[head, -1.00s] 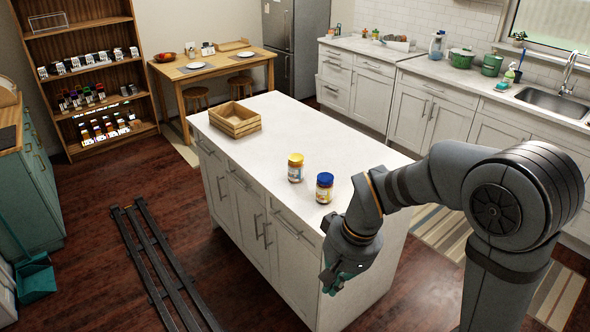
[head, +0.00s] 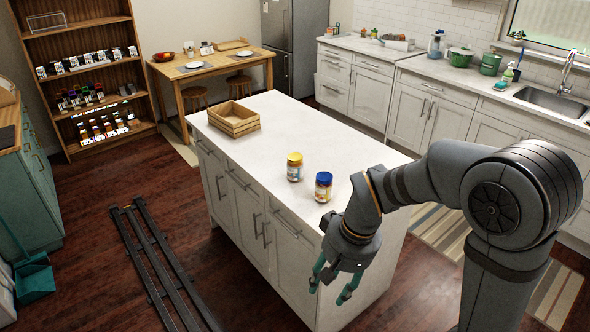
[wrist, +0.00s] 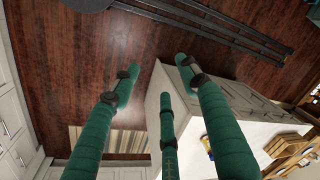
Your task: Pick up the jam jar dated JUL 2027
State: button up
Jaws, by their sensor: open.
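Two jars stand upright on the white island top. One has a yellow lid (head: 294,167); the other has a blue lid (head: 324,187) and stands nearer the front right end. Both have labels, but the dates are too small to read. My gripper (head: 328,290) is open and empty, its green fingers pointing down beside the island's front end, below the top. In the wrist view the spread fingers (wrist: 150,88) show with the floor and island end behind them. The yellow lid shows at the right there.
A wooden crate (head: 233,120) sits toward the far end of the island (head: 285,125). A dark rail (head: 158,262) lies on the floor at left. A wooden shelf (head: 85,50) with several rows of small jars stands at the back left. The middle of the island top is clear.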

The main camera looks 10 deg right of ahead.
jog(key=o, duration=0.9)
